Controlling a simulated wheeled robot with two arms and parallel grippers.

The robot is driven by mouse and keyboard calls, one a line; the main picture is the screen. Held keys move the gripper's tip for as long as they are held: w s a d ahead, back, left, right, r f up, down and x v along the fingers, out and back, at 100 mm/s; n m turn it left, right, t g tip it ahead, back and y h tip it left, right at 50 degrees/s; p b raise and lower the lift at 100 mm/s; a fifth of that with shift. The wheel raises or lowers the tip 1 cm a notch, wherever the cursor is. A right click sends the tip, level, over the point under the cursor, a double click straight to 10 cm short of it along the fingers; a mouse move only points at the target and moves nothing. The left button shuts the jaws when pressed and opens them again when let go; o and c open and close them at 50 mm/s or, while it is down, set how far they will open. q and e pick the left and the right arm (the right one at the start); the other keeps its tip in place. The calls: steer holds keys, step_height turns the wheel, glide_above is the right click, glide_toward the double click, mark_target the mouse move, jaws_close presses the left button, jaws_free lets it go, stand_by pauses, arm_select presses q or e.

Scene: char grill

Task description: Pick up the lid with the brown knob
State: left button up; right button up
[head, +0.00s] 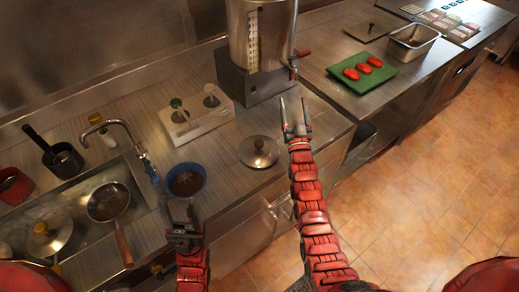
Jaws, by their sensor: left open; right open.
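The lid with the brown knob (259,152) is a round metal lid lying flat on the steel counter, near its front edge. Its knob points up. My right gripper (294,112) is open and empty, above and to the right of the lid in the picture, near the base of the tall steel pot. My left gripper (181,222) is open and empty, below the blue bowl and to the lower left of the lid. Neither gripper touches the lid. Another lid with a yellowish knob (42,236) is at the far left in the sink area.
A blue bowl (186,181) stands left of the lid. A white holder with pump bottles (196,121) is behind it. A tall steel pot (258,36) stands behind my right gripper. A pan (108,203) is over the sink. A green board (362,74) holds red items.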

steer(key=w+a+f+g, duration=0.3)
steer(key=w+a+g, duration=0.35)
steer(key=w, duration=0.55)
step_height(320, 180, up, 10)
steer(key=g+h, duration=0.2)
steer(key=g, duration=1.4)
glide_above(259, 143)
step_height(259, 143, down, 11)
steer(key=b, duration=0.3)
steer(key=shift+a+f, duration=0.1)
steer(key=shift+f, duration=0.3)
step_height(259, 143, down, 4)
steer(key=shift+f+p, duration=0.2)
steer(key=shift+p, duration=0.5)
steer(key=shift+f, duration=0.3)
jaws_close()
